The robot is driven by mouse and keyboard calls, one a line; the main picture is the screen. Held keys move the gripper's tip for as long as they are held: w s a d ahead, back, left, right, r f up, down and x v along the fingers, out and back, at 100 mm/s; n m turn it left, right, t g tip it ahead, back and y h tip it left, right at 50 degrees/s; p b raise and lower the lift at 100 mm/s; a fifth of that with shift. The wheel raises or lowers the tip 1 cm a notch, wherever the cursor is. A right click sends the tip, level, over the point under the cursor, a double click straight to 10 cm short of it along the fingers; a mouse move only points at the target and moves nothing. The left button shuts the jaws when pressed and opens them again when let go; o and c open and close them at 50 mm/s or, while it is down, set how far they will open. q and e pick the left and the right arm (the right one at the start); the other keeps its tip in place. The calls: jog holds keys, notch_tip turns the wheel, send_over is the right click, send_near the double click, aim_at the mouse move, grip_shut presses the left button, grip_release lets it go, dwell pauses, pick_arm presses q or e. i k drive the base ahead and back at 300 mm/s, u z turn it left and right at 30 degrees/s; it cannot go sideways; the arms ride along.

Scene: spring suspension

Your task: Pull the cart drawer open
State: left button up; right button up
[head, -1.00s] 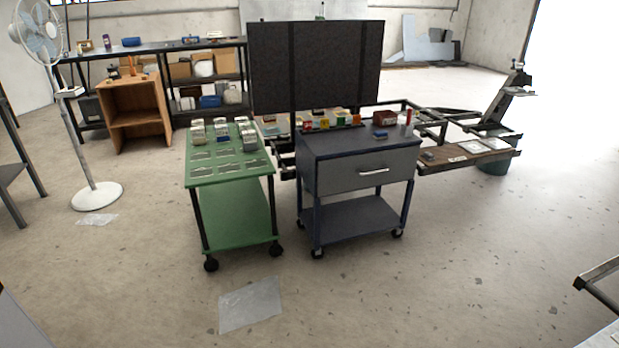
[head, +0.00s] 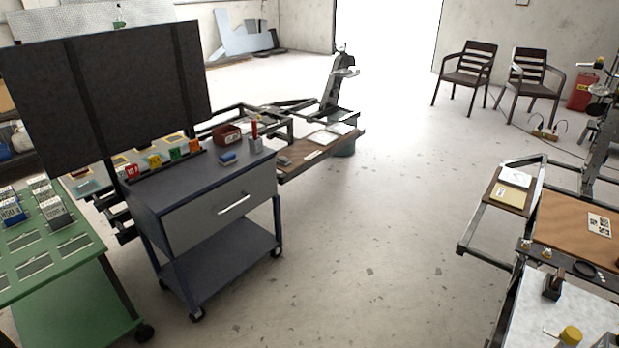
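The dark blue-grey wheeled cart (head: 178,194) stands left of centre in the head view. Its grey drawer (head: 200,215) is shut flush with the body. A light bar handle (head: 234,205) runs across the drawer front. The cart's lower shelf (head: 225,262) is bare. Neither of my grippers shows in the head view.
A green cart (head: 75,305) stands close to the left of the drawer cart. A large black panel (head: 110,90) rises behind it. Metal frames and a worktable (head: 575,225) stand at the right. The floor (head: 390,240) in front of the drawer and to its right is clear.

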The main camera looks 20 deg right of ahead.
aim_at(187, 226)
jog(key=z, duration=0.05)
jog(key=i, duration=2.15)
jog(key=u, duration=0.4)
